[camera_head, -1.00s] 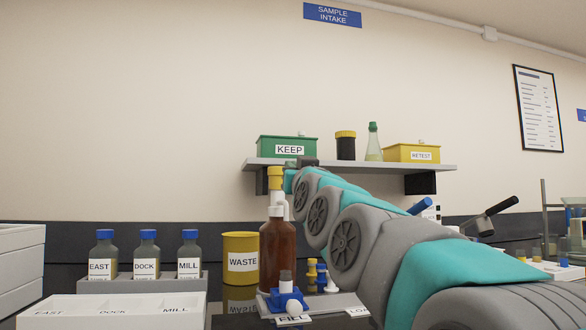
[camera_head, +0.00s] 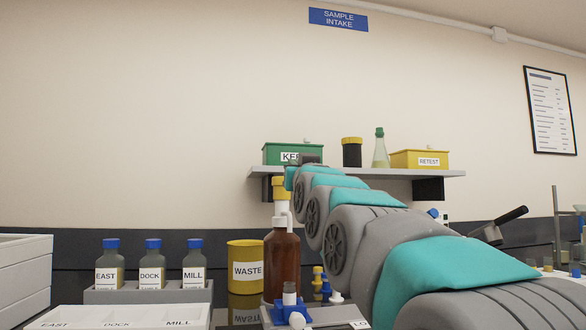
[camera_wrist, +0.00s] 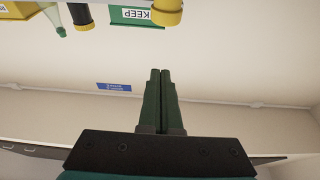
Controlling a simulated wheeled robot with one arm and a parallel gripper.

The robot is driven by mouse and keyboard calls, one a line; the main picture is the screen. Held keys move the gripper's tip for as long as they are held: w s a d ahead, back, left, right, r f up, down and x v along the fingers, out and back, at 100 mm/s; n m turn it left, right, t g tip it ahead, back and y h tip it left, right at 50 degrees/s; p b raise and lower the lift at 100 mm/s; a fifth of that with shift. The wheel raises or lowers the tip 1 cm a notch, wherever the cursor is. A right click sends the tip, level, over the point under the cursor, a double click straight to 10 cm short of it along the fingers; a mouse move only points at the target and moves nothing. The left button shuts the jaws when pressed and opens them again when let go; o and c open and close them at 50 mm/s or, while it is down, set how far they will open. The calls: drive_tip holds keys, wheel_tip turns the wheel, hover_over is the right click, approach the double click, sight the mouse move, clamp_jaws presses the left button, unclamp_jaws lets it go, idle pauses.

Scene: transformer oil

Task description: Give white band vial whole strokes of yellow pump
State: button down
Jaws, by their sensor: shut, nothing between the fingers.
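The pump has a yellow head (camera_head: 281,188) and white spout on a brown bottle (camera_head: 282,256). A yellow cap-like top, apparently the pump head, shows at the upper edge of the wrist view (camera_wrist: 167,11). My gripper (camera_wrist: 161,72) is shut and empty, its green fingers together in the upside-down wrist view. In the head view my arm ends beside the pump head, and its fingers cannot be made out. A small vial with a grey top (camera_head: 290,291) stands in a blue holder (camera_head: 276,311) before the bottle. Its band is too small to tell.
Small yellow, blue and white pieces (camera_head: 325,289) stand right of the vial. A yellow WASTE bin (camera_head: 246,262) is left of the bottle, then a rack (camera_head: 150,296) of blue-capped bottles. A shelf (camera_head: 355,173) behind holds KEEP (camera_head: 292,153) and RETEST (camera_head: 419,158) boxes.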

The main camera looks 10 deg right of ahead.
drive_tip(key=shift+w, duration=0.1)
idle(0.3)
wheel_tip(320, 180, up, 3)
drive_tip(key=p, duration=0.2)
hover_over(282, 188)
drive_tip(key=s, duration=0.2)
drive_tip(key=shift+w+d+f, duration=0.15)
drive_tip(key=shift+d+f, duration=0.1)
drive_tip(key=shift+f, duration=0.7)
drive_tip(key=shift+w+d+f, duration=0.1)
drive_tip(key=shift+d+f, duration=0.1)
drive_tip(key=shift+f, duration=0.7)
wheel_tip(282, 188, down, 3)
drive_tip(key=shift+f+b, duration=0.2)
drive_tip(key=shift+b, duration=0.9)
drive_tip(key=shift+r, duration=0.1)
